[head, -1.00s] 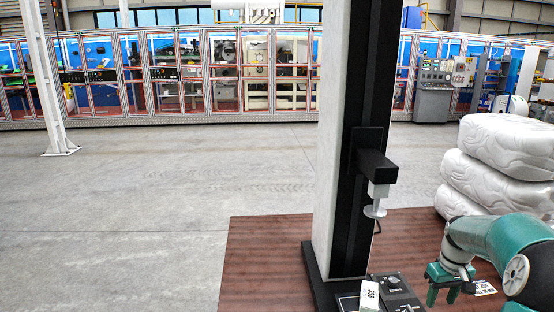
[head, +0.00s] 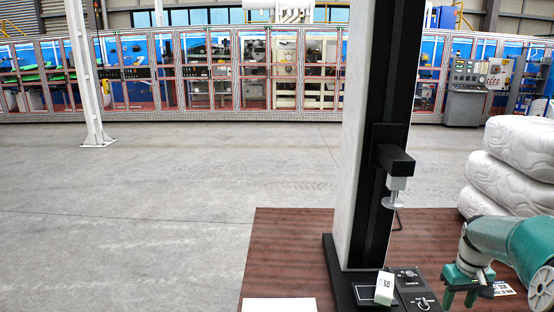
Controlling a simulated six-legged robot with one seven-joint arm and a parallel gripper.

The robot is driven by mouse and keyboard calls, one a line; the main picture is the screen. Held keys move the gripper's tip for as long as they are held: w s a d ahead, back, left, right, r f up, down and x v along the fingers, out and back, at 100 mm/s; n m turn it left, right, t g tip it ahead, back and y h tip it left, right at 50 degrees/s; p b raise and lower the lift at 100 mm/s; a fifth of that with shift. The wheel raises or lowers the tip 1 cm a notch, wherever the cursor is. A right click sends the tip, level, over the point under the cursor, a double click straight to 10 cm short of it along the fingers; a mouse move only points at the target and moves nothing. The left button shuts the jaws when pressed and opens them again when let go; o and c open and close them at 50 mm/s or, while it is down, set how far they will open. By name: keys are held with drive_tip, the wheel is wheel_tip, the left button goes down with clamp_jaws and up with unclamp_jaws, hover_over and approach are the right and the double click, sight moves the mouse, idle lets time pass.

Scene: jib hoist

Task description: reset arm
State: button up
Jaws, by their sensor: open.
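My green arm (head: 510,243) comes in from the right edge in the head view. My gripper (head: 460,298) hangs at its end, pointing down, with its fingers apart and nothing seen between them. It is to the right of the small control box (head: 417,297) at the foot of the column. A small white block with a printed code (head: 385,288) sits on the column's base, left of the gripper and apart from it. The gripper's lower tips are close to the bottom of the picture.
A tall black and white column (head: 360,130) with a short bracket (head: 392,158) stands on a brown surface (head: 285,255). Stacked white sacks (head: 515,165) are at the right. A white sheet (head: 279,305) lies at the bottom. The grey floor (head: 170,200) at left is open.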

drive_tip(key=s+a+r+t+h, duration=0.1)
drive_tip(key=a+r, duration=0.4)
drive_tip(key=a, duration=0.4)
drive_tip(key=s+a+r+t+h, duration=0.1)
drive_tip(key=s+a+r, duration=0.1)
drive_tip(key=a+r, duration=0.5)
drive_tip(key=s+a+t+y, duration=0.1)
drive_tip(key=s+a, duration=0.6)
drive_tip(key=a, duration=0.2)
drive_tip(key=s+a+n+t+y, duration=0.1)
drive_tip(key=s+a+t, duration=0.1)
drive_tip(key=s+a, duration=0.4)
drive_tip(key=a, duration=0.3)
drive_tip(key=shift+s+a+t, duration=0.25)
drive_tip(key=shift+s+t, duration=0.05)
drive_tip(key=shift+s, duration=0.1)
